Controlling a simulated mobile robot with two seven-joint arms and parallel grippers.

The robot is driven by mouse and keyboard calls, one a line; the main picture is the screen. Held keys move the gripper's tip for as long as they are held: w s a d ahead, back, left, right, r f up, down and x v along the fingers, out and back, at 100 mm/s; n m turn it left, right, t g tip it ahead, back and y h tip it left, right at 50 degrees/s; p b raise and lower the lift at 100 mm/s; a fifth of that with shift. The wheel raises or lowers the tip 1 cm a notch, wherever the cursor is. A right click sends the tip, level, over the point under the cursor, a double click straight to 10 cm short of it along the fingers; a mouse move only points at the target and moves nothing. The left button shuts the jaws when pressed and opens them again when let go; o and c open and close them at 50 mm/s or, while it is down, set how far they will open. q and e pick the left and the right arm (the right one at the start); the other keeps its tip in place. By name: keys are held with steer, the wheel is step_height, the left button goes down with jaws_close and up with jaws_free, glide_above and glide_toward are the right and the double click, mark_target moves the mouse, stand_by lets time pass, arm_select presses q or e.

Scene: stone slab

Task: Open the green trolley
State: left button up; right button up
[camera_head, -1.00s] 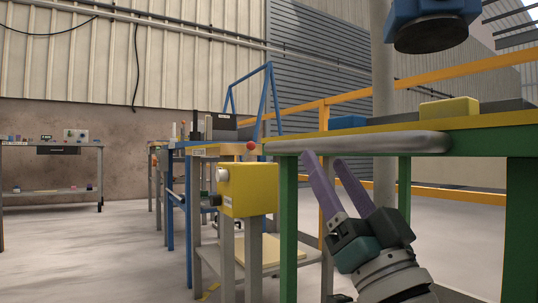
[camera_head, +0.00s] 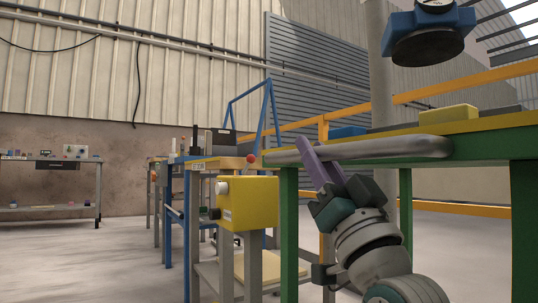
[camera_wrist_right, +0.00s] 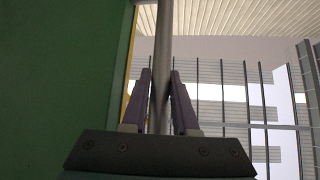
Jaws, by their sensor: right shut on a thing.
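The green trolley (camera_head: 522,200) stands at the right in the head view, with green legs and a yellow-edged top. A grey rounded handle bar (camera_head: 400,149) runs along its near side. My right gripper (camera_head: 312,152) has its purple fingers at the left part of this bar. In the right wrist view, the bar (camera_wrist_right: 162,50) passes between the two purple fingers (camera_wrist_right: 161,95), which are shut on it. A green panel (camera_wrist_right: 60,80) fills the left of that view. My left gripper is in neither view.
A yellow control box (camera_head: 250,203) on posts stands just left of the trolley. A red knob (camera_head: 251,158) is above it. A yellow block (camera_head: 448,114) and a blue block (camera_head: 348,132) lie on the trolley top. Open floor (camera_head: 120,255) lies at the left.

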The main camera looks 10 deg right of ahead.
jaws_close()
stand_by(0.8)
